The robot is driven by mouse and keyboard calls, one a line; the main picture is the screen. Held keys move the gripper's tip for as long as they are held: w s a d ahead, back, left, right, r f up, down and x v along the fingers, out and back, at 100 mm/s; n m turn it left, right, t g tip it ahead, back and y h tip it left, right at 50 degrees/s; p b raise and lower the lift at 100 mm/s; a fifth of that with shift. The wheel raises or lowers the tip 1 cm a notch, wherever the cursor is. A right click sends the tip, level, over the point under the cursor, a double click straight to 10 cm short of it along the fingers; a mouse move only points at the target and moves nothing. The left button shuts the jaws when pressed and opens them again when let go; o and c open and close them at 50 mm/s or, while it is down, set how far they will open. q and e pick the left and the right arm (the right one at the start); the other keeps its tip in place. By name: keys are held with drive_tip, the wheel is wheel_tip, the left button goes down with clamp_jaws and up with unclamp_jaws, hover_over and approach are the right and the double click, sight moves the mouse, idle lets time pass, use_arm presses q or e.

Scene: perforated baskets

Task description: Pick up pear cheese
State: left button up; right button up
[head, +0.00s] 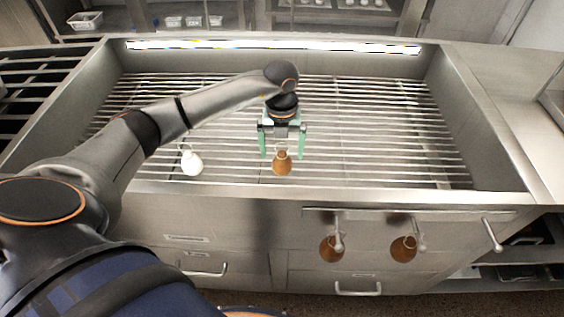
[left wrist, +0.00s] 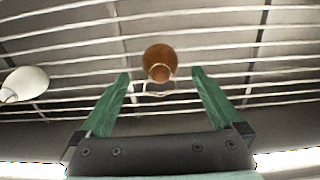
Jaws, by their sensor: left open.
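A brown pear-shaped cheese with a string loop at its top (head: 282,163) rests on the slatted rack near its front edge. It also shows in the left wrist view (left wrist: 160,60), just beyond and between the fingertips. A white pear-shaped cheese (head: 190,161) stands to its left on the rack and shows at the left of the left wrist view (left wrist: 24,84). My left gripper (head: 282,154) points down over the brown cheese, its green fingers apart and empty. In the left wrist view (left wrist: 160,78) the string loop reaches between the fingers. My right gripper is not in view.
The slatted rack (head: 390,130) lies in a metal basin with raised walls (head: 485,120). Two brown pear cheeses (head: 331,247) (head: 404,248) hang on hooks at the front, below the rim. The rack's right side is clear.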

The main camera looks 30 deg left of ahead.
sight(282, 153)
use_arm(q)
wheel_tip(282, 153, down, 3)
drive_tip(key=shift+w+f, duration=0.1)
drive_tip(key=shift+f, duration=0.1)
drive_tip(key=c, duration=1.5)
